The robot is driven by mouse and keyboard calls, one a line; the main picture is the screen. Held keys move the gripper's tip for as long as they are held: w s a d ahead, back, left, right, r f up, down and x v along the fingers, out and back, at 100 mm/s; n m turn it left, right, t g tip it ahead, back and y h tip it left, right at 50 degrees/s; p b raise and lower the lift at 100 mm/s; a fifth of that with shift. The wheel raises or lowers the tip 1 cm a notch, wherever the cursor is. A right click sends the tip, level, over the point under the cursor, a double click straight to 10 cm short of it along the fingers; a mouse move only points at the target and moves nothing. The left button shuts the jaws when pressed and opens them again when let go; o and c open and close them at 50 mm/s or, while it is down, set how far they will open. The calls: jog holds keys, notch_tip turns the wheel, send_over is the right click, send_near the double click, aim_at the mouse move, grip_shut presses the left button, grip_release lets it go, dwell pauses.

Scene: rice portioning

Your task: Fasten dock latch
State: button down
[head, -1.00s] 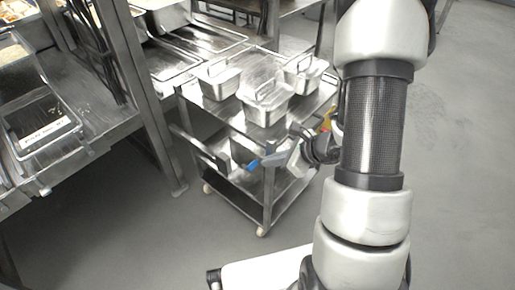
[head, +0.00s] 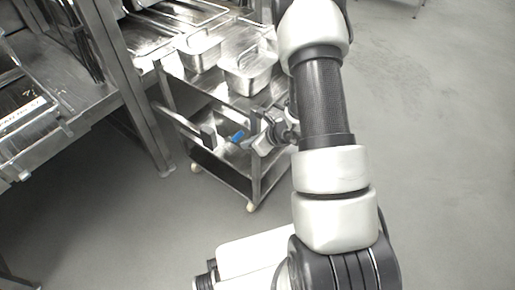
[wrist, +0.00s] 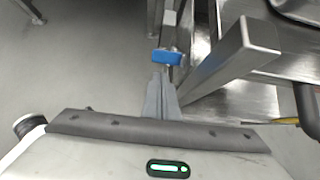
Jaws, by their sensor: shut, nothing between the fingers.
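A small blue latch handle (head: 238,136) shows at the near left side of the steel cart (head: 205,90), beside a grey-white bar. It also shows in the wrist view (wrist: 167,57), at upper centre, just beyond my fingertips. My gripper (wrist: 163,78) is shut and empty, its grey fingers pointing at the blue handle. I cannot tell whether they touch it. In the head view my gripper (head: 249,143) is just right of the handle, by the cart's near corner post. The rest of the latch is too small to make out.
The cart's post and rail (wrist: 235,60) lie right of my fingers. Grey floor is clear at right.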

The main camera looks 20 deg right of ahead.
jog(key=shift+w+a+r, duration=0.3)
jog(key=shift+w, duration=0.1)
